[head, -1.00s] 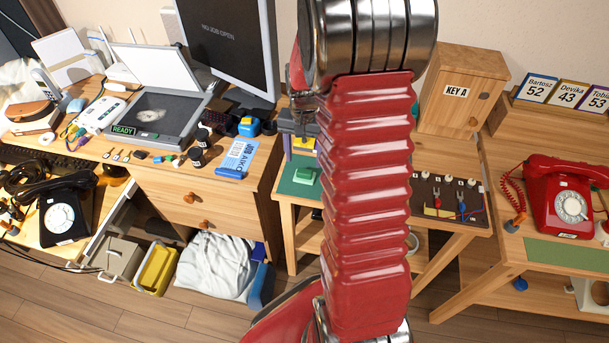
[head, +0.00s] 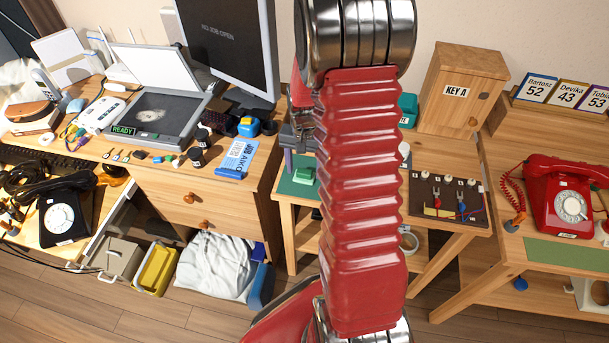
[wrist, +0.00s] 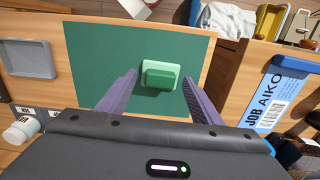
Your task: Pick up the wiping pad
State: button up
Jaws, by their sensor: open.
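The wiping pad, a light green block with a raised darker grip, lies on a green mat (wrist: 70,50) in the wrist view; the pad (wrist: 160,76) is in the upper middle. In the head view the pad (head: 304,175) shows on the small table left of my red arm. My gripper (wrist: 160,80) is open. Its two purple-grey fingers stand apart, one to the left of the pad and one to the right, with nothing between them touching the pad in view. In the head view my gripper (head: 297,150) is partly hidden by my arm.
A grey tray (wrist: 28,59) lies left of the mat, and a white bottle (wrist: 20,130) is at lower left. A blue and white job card (wrist: 268,95) lies on the desk to the right. In the head view a wooden key box (head: 463,88) stands to the right.

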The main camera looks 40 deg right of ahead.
aim_at(304, 171)
dwell(0.3)
jog(key=c, duration=1.1)
jog(key=shift+r, duration=0.1)
jog(key=shift+c, duration=0.2)
notch_tip(304, 171, up, 10)
dwell(0.4)
